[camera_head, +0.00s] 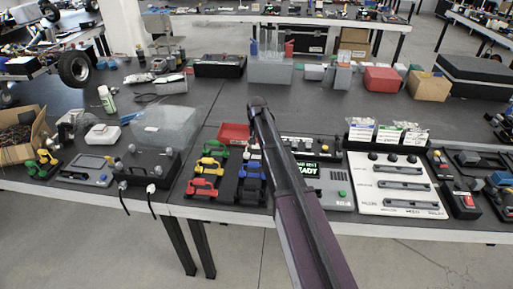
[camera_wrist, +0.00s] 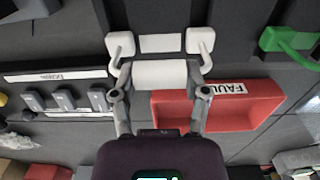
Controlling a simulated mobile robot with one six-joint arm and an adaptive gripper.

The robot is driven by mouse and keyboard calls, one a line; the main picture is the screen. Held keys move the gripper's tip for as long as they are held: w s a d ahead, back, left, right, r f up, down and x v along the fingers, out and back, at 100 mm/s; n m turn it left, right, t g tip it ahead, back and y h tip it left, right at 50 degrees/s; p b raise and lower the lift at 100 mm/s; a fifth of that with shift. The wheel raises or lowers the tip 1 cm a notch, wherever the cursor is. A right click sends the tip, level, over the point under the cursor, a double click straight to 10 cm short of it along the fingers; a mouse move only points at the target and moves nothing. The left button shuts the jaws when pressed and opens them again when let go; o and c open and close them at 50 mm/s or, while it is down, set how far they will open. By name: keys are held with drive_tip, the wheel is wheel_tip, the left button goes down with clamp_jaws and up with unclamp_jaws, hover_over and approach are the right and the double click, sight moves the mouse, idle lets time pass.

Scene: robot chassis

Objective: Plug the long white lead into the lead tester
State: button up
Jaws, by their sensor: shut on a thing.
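My gripper (camera_wrist: 160,45) is shut on a white lead (camera_wrist: 160,75), whose pale body spans between the fingers in the wrist view. I cannot clearly tell its ends from the fingertips. It appears held above the dark bench beside the red fault tray (camera_wrist: 220,107). In the head view, the lead tester (camera_head: 341,185) is a grey box with a lit screen reading READY. My dark arm crosses in front of its left part.
The red tray (camera_head: 235,132) stands behind the coloured leads. A green lead (camera_wrist: 290,40) lies near it. Red leads (camera_head: 202,185) and blue leads (camera_head: 249,182) lie left of my arm. A white panel with slots (camera_head: 398,190) is right of the tester.

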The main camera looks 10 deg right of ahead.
drive_tip(key=shift+r+p, duration=4.85)
drive_tip(key=shift+r, duration=0.15)
drive_tip(key=shift+r, duration=0.1)
wheel_tip(320, 180, up, 11)
drive_tip(key=p, duration=1.1)
drive_tip(key=shift+r+p, duration=0.2)
drive_tip(key=shift+p, duration=0.15)
